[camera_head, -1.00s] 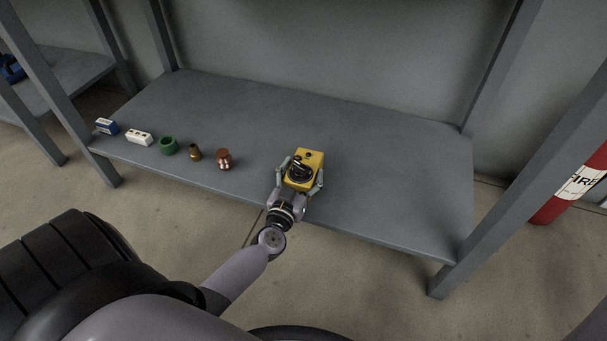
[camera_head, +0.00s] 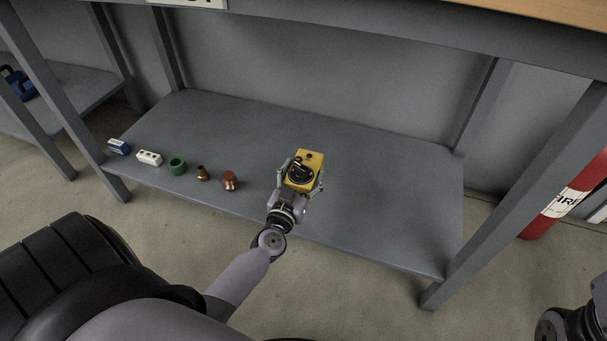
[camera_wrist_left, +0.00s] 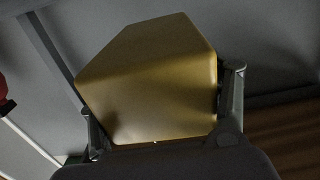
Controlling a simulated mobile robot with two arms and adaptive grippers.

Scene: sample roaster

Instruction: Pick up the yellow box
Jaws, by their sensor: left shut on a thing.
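The yellow box (camera_head: 311,158) has a dark round part on its top and is over the middle of the grey lower shelf in the head view. My left gripper (camera_head: 301,175) is shut on it, one finger on each side. In the left wrist view the yellow box (camera_wrist_left: 150,75) fills the middle between the fingers (camera_wrist_left: 162,130). The gripper hides its near end and underside, so I cannot tell how far it is above the shelf. My right gripper is not in view; only part of my right arm shows at the lower right.
On the grey shelf (camera_head: 385,200), left of the box, stand a copper part (camera_head: 230,181), a brass part (camera_head: 202,173), a green ring (camera_head: 177,166), a white block (camera_head: 149,158) and a blue-white box (camera_head: 118,147). Shelf posts (camera_head: 520,195) flank it. A red cylinder (camera_head: 555,208) stands right.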

